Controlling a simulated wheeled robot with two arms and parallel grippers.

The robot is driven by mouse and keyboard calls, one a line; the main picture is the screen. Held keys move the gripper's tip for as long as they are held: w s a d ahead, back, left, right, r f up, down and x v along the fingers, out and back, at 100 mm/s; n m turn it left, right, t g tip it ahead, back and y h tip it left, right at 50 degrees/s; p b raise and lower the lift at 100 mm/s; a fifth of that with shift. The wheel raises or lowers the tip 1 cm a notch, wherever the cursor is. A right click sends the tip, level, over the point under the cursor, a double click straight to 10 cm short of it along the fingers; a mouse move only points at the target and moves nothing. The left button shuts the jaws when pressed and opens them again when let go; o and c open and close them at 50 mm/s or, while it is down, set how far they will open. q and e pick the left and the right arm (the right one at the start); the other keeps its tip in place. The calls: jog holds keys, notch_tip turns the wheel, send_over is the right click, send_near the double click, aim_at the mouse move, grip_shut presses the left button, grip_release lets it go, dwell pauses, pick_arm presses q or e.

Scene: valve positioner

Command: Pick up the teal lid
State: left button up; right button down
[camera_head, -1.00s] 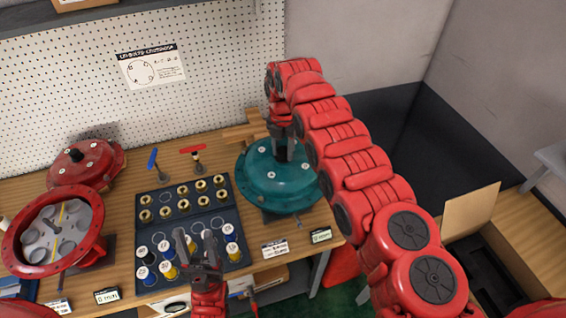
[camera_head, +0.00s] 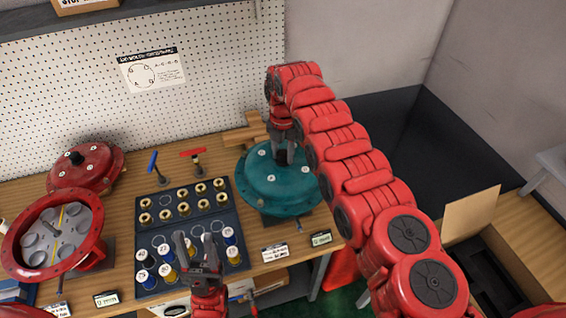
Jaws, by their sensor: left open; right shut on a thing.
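The teal lid (camera_head: 268,183) is a round domed cover with bolts on its rim, at the right part of the workbench. My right gripper (camera_head: 281,158) comes down from above and is shut at the lid's top centre, on its knob, which the fingers mostly hide. The lid sits level on or just above its teal body; I cannot tell if there is a gap. My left gripper (camera_head: 198,246) is open and empty, fingers pointing up in the picture, over the front of the dark parts tray.
A red lid (camera_head: 88,166) and an open red housing (camera_head: 14,244) are at left. Blue and red T-handled tools (camera_head: 193,153) stand behind the tray. Wooden blocks (camera_head: 240,134) lie behind the teal lid.

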jog(key=shift+w+r+b, duration=0.3)
jog(key=shift+r+b, duration=0.25)
jog(key=shift+r, duration=0.1)
notch_tip(320, 180, up, 4)
jog(key=shift+s+a+b, duration=0.1)
jog(key=shift+s+b, duration=0.05)
jog(key=shift+b, duration=0.65)
notch_tip(320, 180, up, 4)
jog(key=p, duration=0.3)
jog(key=shift+f, duration=0.1)
jog(key=shift+r+p, duration=0.55)
jog(key=shift+p, duration=0.1)
